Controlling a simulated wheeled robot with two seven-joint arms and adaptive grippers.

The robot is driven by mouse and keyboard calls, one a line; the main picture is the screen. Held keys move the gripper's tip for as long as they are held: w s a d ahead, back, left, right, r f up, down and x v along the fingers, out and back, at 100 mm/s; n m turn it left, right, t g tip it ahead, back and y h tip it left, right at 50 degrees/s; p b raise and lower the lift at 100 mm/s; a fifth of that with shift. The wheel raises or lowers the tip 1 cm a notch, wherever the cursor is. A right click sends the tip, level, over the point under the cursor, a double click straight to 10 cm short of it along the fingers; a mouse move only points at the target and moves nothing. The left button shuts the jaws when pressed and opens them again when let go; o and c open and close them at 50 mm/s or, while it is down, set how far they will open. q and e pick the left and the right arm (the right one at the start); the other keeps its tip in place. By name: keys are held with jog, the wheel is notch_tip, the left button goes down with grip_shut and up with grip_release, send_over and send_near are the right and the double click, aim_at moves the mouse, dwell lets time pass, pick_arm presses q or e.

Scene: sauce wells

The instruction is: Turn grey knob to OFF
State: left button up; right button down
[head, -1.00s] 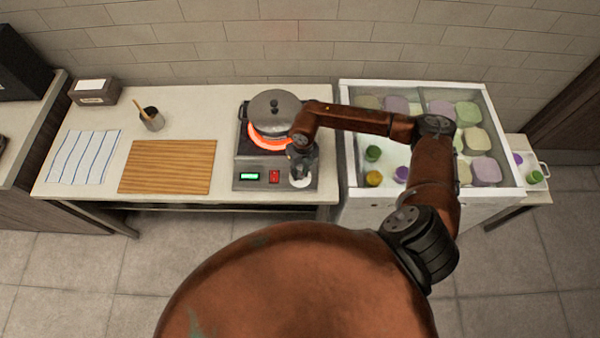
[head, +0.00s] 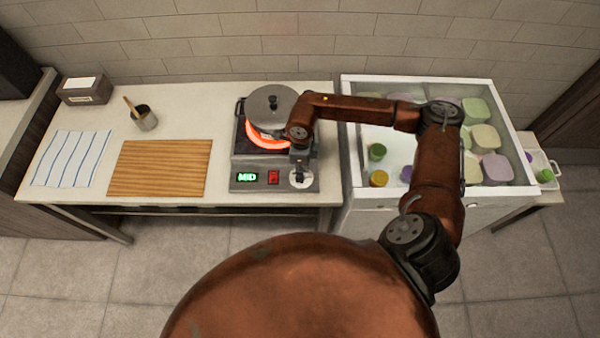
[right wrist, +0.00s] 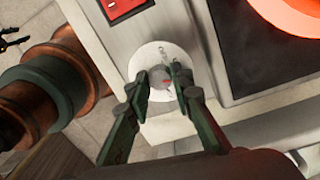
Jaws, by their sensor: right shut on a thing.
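The grey knob (right wrist: 159,77) sits on a round white dial plate (right wrist: 148,55) on the hot plate's front panel, in the right wrist view. My right gripper (right wrist: 162,82) is shut on the knob, one finger on each side. In the head view my right gripper (head: 299,172) reaches down over the white dial (head: 301,181), hiding most of the knob. The hot plate's green display (head: 247,177) reads MID. The heating ring (head: 265,141) glows orange-red. A small dark part at the left edge of the right wrist view may be my left gripper; its state is unclear.
A lidded grey pot (head: 271,109) stands on the hot plate. A red switch (head: 273,177) lies between display and dial. A wooden board (head: 160,168), striped cloth (head: 71,158) and small cup (head: 145,118) are to the left. A white-rimmed bin (head: 350,130) with containers is right.

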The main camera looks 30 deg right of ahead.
jog(key=n+b, duration=0.2)
jog(key=n, duration=0.2)
jog(key=shift+f+n+b, duration=0.15)
jog(key=shift+n+b, duration=0.15)
jog(key=shift+b, duration=0.1)
jog(key=n+b, duration=0.2)
jog(key=n, duration=0.1)
jog(key=shift+n, duration=0.4)
jog(key=n+b, duration=0.3)
jog(key=n, duration=0.1)
jog(key=shift+h, duration=0.3)
pick_arm(q)
jog(key=s+f+b, duration=0.1)
jog(key=s+f, duration=0.2)
jog(key=f, duration=0.7)
jog(key=shift+s+g+b, duration=0.2)
jog(key=shift+g+b, duration=0.2)
pick_arm(e)
jog(key=shift+n, duration=1.7)
jog(key=shift+r+n, duration=0.2)
jog(key=shift+n, duration=0.1)
jog(key=c, duration=1.7)
grip_release()
jog(key=shift+s+a, duration=0.1)
